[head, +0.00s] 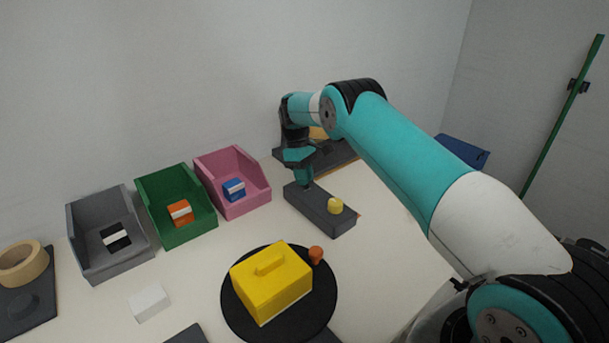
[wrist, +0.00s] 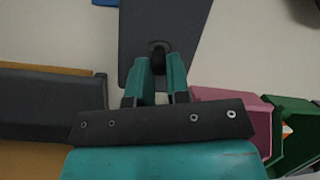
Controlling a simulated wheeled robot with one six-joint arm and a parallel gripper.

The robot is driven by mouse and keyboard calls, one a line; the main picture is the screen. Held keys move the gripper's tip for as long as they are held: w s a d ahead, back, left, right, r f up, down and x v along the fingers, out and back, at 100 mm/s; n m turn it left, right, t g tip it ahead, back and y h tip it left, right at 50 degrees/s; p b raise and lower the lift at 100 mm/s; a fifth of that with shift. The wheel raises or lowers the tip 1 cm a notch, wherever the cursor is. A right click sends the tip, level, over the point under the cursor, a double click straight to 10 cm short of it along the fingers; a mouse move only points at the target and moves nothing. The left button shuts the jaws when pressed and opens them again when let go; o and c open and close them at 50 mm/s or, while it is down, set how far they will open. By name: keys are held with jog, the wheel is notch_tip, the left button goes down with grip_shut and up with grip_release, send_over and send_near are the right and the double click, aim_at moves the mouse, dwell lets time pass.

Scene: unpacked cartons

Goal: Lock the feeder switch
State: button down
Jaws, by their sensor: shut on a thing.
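A long dark grey block (head: 320,212) lies on the table in the head view, with a yellow knob (head: 335,205) on its near end. My gripper (head: 306,181) reaches down to the block's far end. In the wrist view, my gripper (wrist: 158,70) has its teal fingers shut on a small dark lever-like part (wrist: 158,47) that stands on a dark grey surface (wrist: 165,18). The lever's lower part and exact position are hard to make out. No label shows which thing is the feeder switch or its lock.
Grey (head: 82,225), green (head: 150,200) and pink (head: 225,165) bins with small blocks stand left. A dark panel (head: 345,155) lies behind my gripper.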

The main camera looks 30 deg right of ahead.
dwell(0.3)
jog(key=c, duration=1.1)
grip_release()
